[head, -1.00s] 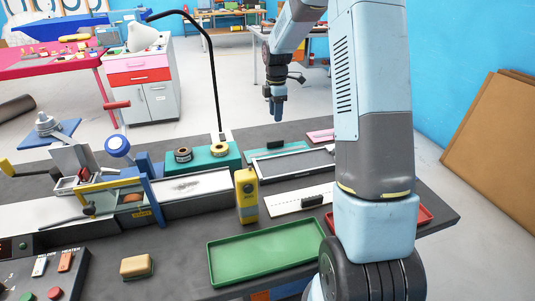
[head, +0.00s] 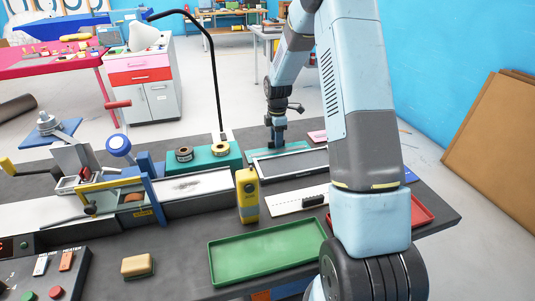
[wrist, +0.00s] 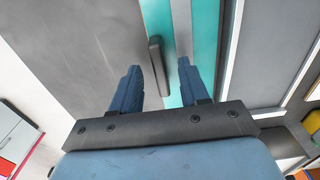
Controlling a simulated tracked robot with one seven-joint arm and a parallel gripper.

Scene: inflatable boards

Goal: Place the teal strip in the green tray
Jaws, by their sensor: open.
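The teal strip (head: 300,147) lies flat on the dark bench behind a white-edged grey panel. In the wrist view the strip (wrist: 206,35) runs away from me, with a dark upright handle (wrist: 157,60) on it. My gripper (head: 278,149) is low over the strip, pointing down. In the wrist view its open fingers (wrist: 158,68) stand one on each side of the handle. Whether they touch it cannot be told. The green tray (head: 265,255) is empty at the front of the bench, left of my arm's base.
A white strip with a black handle (head: 298,203) and a yellow device (head: 247,195) stand between the teal strip and the tray. A red tray (head: 420,212) is partly behind my arm. A teal block with tape rolls (head: 205,160) is left of the strip. A pink piece (head: 318,136) lies behind.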

